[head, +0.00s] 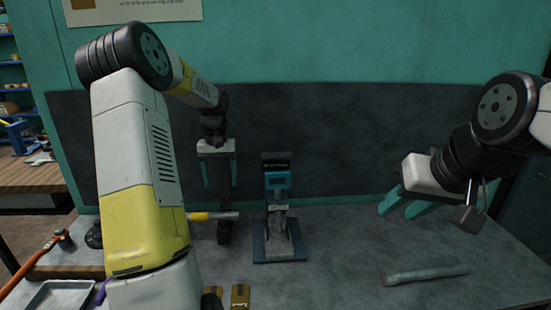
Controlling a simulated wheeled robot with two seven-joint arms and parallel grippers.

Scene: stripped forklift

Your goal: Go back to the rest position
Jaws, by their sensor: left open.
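My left gripper (219,174) points down over the back left of the workbench, its two teal fingers spread apart. A dark upright thing (224,228) stands below and between them; I cannot tell whether a finger touches it. My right gripper (404,207) is at the right, tilted down to the left above the bench, with its two teal fingers apart and nothing seen between them. My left arm hides part of the bench's left side.
A teal and grey device (278,182) with a small display stands on a dark base mid-bench. A tool with a yellow handle (198,217) lies left of it. A grey wrench-like bar (427,275) lies at the front right. A metal tray (60,295) is at front left. A wall closes the back.

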